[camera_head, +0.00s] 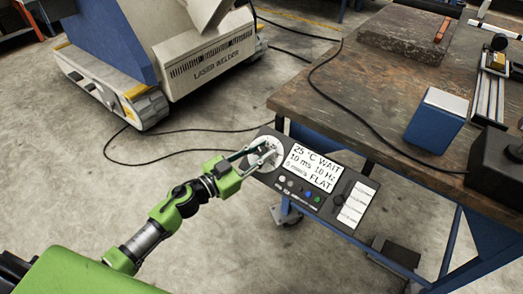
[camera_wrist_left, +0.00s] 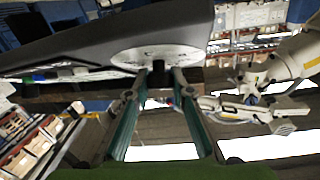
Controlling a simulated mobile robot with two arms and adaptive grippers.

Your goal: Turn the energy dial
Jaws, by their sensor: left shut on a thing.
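A dark control panel (camera_head: 334,207) with a white text display (camera_head: 315,168) sits at the front edge of the workbench. At its left end is a round white dial plate (camera_head: 258,162), which also shows in the left wrist view (camera_wrist_left: 183,52). My left gripper (camera_head: 268,150) reaches over this plate from the left. In the left wrist view, my left gripper's fingertips (camera_wrist_left: 159,75) are shut on a small black knob (camera_wrist_left: 157,71) at the plate. The knob is mostly hidden by the fingers in the head view. My right gripper is in neither view.
The brown workbench (camera_head: 340,88) carries a dark slab (camera_head: 408,36) and a blue and white box (camera_head: 436,115). A black cable (camera_head: 345,112) crosses the bench. A laser welder (camera_head: 205,62) stands on the floor beyond. Floor left of the panel is mostly clear.

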